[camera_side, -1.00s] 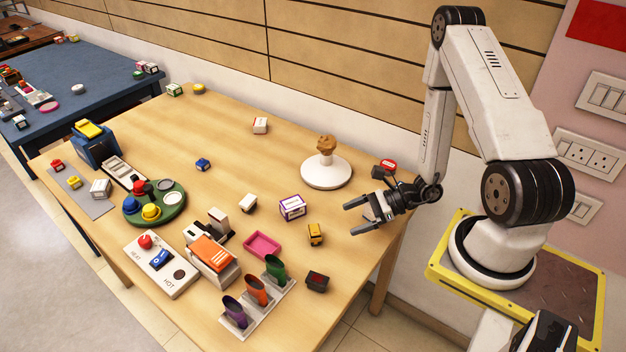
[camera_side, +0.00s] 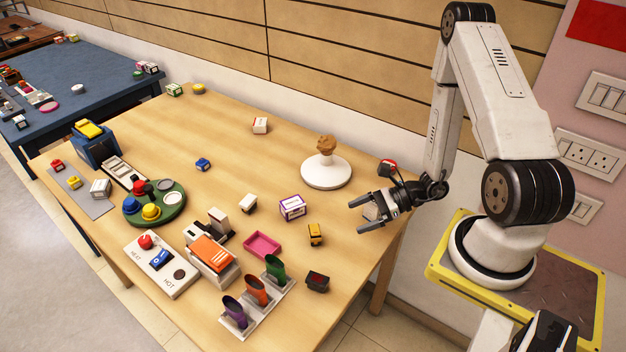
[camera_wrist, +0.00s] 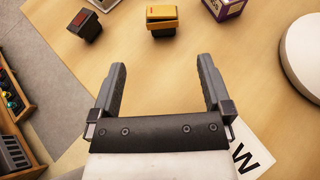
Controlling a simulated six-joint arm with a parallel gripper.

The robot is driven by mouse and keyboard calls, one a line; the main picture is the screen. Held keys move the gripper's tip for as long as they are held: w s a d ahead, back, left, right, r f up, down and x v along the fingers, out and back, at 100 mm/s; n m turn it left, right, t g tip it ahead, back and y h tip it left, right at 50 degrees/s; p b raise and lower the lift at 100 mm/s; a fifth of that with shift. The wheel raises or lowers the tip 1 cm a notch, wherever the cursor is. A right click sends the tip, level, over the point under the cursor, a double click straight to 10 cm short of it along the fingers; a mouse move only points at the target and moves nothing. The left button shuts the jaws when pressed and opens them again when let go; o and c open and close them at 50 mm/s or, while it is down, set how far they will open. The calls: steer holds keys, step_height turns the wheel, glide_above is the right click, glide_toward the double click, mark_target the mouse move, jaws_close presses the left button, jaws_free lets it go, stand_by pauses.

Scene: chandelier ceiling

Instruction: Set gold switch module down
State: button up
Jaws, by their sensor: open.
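The gold switch module (camera_side: 315,235), a small yellow-gold block with dark parts, sits on the wooden table. It also shows at the top of the wrist view (camera_wrist: 161,17). My gripper (camera_side: 358,216) is open and empty, to the right of the module and apart from it. In the wrist view the open fingers (camera_wrist: 162,65) point towards the module, with bare table between them.
A black block with a red top (camera_side: 317,282) and a purple-edged white box (camera_side: 292,207) stand near the module. A round white stand (camera_side: 325,173) is behind. A pink tray (camera_side: 262,245) lies to the left. A white piece marked W (camera_wrist: 252,155) is beside my gripper.

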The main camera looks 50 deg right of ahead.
steer(key=shift+a+r+n+g+y, duration=0.35)
steer(key=shift+a+n+g, duration=0.15)
steer(key=shift+n, duration=0.1)
steer(key=s+a+r+n+g+h, duration=0.45)
steer(key=r+n+g, duration=0.4)
steer(key=n, duration=0.75)
steer(key=w+a+r+n+t+h, duration=0.1)
steer(key=w+r+n+t+h, duration=0.1)
steer(key=w+r+n+h, duration=0.3)
steer(key=w+r+n, duration=0.1)
steer(key=n, duration=0.3)
steer(key=shift+a+r+n+t+h, duration=0.15)
steer(key=shift+a+n+t+h, duration=0.15)
steer(key=shift+a+t+h, duration=0.1)
